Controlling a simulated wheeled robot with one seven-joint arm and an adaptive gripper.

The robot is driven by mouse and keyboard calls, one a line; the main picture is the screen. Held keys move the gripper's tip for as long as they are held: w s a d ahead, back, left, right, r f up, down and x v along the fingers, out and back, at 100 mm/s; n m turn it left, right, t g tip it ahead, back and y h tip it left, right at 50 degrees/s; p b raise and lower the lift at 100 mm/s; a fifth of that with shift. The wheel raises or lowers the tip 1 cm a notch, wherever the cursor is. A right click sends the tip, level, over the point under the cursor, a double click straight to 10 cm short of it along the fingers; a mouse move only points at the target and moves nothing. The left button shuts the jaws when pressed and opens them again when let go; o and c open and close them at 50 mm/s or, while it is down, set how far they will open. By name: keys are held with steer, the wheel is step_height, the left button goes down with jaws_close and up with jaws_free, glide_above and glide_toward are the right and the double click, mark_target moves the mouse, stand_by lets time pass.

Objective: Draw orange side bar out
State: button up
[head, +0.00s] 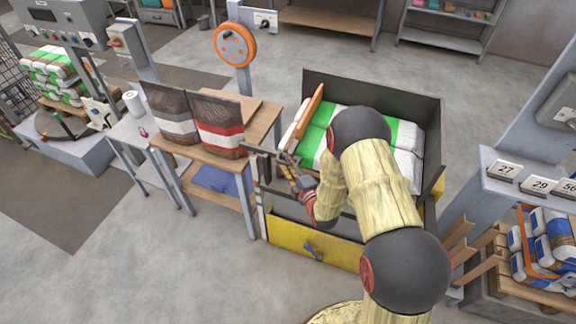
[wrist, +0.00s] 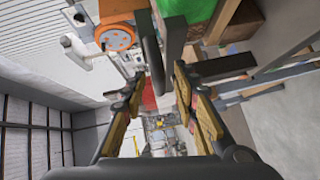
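The orange side bar (head: 308,116) lies tilted along the left inner side of the dark-walled bin, against the white and green bags (head: 400,140). My gripper (head: 280,160) is at the bin's near left corner, nearer the front than the bar. In the wrist view the fingers (wrist: 157,82) are spread with a gap between them. A dark upright piece (wrist: 152,55) shows beyond or between the fingertips; I cannot tell if they touch it. An orange piece (wrist: 122,8) at the wrist view's top may be the bar. My arm hides part of the bin.
A wooden table (head: 262,122) with two bags (head: 218,125) stands close left of the bin. An orange disc on a post (head: 235,45) stands behind. The bin has a yellow front (head: 335,252) with a blue handle. A grey post with number plates (head: 505,170) is at right.

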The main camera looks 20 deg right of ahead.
steer(key=shift+w, duration=0.35)
steer(key=shift+c, duration=0.4)
jaws_close()
stand_by(0.4)
